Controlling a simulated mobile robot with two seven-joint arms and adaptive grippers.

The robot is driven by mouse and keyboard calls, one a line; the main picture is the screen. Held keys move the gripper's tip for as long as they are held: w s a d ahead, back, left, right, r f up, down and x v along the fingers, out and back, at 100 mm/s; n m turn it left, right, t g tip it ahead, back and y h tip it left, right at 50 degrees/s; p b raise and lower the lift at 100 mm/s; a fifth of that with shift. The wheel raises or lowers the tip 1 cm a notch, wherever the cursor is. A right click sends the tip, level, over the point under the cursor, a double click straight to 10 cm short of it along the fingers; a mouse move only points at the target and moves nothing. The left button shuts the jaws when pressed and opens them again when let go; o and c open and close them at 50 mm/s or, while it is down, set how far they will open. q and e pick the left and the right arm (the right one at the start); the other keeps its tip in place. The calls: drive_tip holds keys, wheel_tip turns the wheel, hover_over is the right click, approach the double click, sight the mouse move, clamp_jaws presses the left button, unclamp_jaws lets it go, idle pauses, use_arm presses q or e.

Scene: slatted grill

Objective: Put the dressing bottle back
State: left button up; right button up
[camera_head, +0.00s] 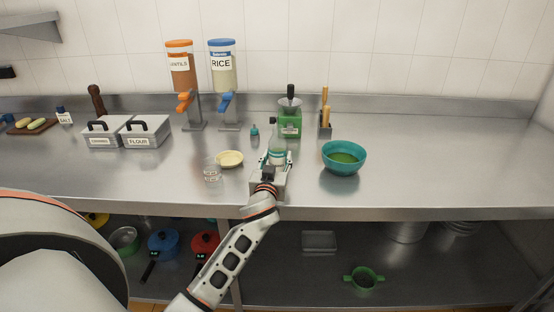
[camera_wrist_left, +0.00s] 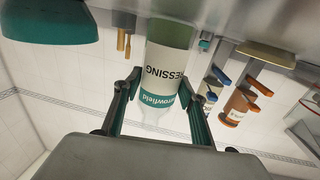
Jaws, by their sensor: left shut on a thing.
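The dressing bottle (camera_head: 278,156) is a clear bottle with greenish contents, near the front middle of the counter. In the left wrist view the bottle (camera_wrist_left: 167,70) shows a white label reading "ESSING" and a teal band. That view is upside down, with the counter at the top. My left gripper (camera_head: 275,161) is shut on the bottle, one finger on each side; the fingers also show in the left wrist view (camera_wrist_left: 160,98). I cannot tell whether the bottle's base touches the counter. My right gripper is not in view.
A teal bowl (camera_head: 344,158) stands right of the bottle; a cream dish (camera_head: 229,158) and a glass (camera_head: 212,174) stand left. The counter's right side is clear.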

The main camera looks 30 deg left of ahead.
use_arm(q)
drive_tip(key=o, duration=1.4)
drive_tip(key=shift+f, duration=0.1)
drive_tip(key=shift+o, duration=0.2)
drive_tip(key=shift+s+d, duration=0.1)
drive_tip(key=shift+s, duration=0.05)
drive_tip(key=v, duration=1.1)
drive_tip(key=shift+s+d+b, duration=0.1)
drive_tip(key=shift+s+b, duration=0.25)
drive_tip(key=shift+b, duration=0.05)
